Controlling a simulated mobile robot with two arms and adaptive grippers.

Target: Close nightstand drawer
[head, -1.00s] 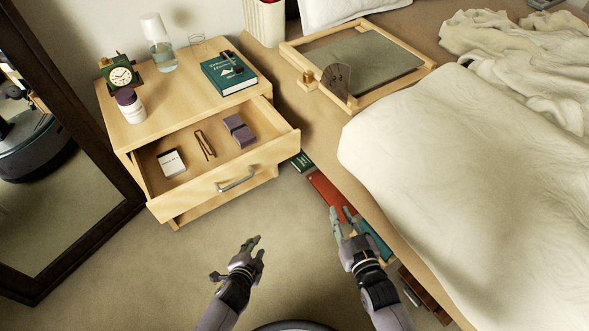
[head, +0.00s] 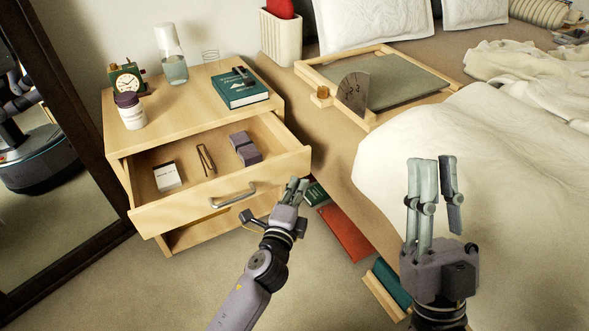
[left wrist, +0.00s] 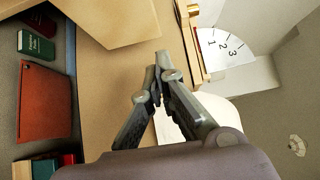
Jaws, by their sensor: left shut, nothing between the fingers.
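The wooden nightstand (head: 185,100) stands at the left in the head view. Its upper drawer (head: 160,219) is pulled out, with a silver handle (head: 233,195) on its front. A white box (head: 167,177), a brown clip-like item (head: 206,160) and purple blocks (head: 245,148) lie inside. My left gripper (head: 297,186) is shut and empty, in front of and to the right of the handle, apart from the drawer front as far as I can tell. Its closed fingers show in the left wrist view (left wrist: 157,75). My right gripper (head: 436,170) is open and empty, over the bed side.
A clock (head: 126,80), a white jar (head: 130,112), a bottle (head: 172,60) and a green book (head: 240,90) stand or lie on the nightstand top. The bed (head: 340,140) is close at the right. Books (head: 345,232) lie along its base. A mirror (head: 60,120) stands left.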

